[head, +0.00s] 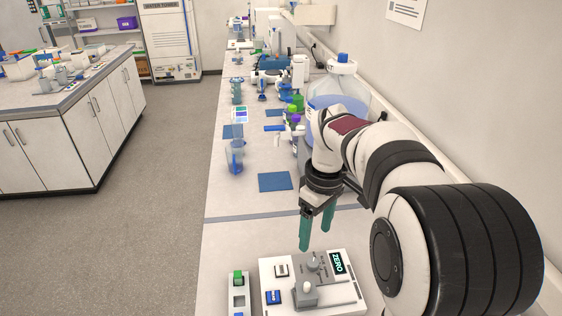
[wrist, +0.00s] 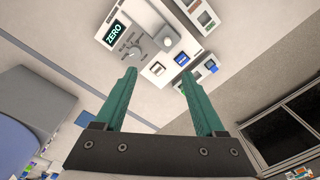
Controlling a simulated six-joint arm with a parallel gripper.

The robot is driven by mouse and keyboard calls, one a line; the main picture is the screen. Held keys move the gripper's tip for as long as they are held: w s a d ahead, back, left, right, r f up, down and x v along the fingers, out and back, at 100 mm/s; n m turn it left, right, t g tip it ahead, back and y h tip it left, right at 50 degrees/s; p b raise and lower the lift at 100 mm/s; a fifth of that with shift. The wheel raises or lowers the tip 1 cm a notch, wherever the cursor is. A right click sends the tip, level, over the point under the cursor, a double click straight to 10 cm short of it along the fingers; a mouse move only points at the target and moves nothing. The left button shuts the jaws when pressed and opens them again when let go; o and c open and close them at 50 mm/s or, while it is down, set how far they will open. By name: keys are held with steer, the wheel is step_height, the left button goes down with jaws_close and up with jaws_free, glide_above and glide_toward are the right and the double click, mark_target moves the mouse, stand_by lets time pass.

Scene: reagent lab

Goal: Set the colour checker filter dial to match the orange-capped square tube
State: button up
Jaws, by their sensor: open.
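The colour checker (head: 265,275) is a white box at the bottom of the head view. It has a lit ZERO display (head: 337,263), a grey dial (head: 313,264) and a blue button (head: 274,297). In the wrist view its dial (wrist: 134,52) lies beyond my left fingertip, with scale marks beside it too small to read. My gripper (head: 315,232) has green fingers and is open and empty, above and behind the checker, apart from it. I cannot make out an orange-capped square tube in either view.
A narrow holder (head: 238,300) with a green-topped item (head: 238,278) stands left of the checker. A blue mat (head: 275,181), a blue beaker (head: 235,160) and a large blue-capped bottle (head: 342,75) are farther along the bench. A wall bounds the right side.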

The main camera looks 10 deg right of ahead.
mark_target(313, 262)
steer(key=w+d+f+n, duration=0.2)
steer(key=w+f+n, duration=0.2)
steer(key=w, duration=0.2)
step_height(313, 262, down, 15)
steer(key=shift+w+d, duration=0.1)
steer(key=shift+d, duration=0.05)
jaws_close()
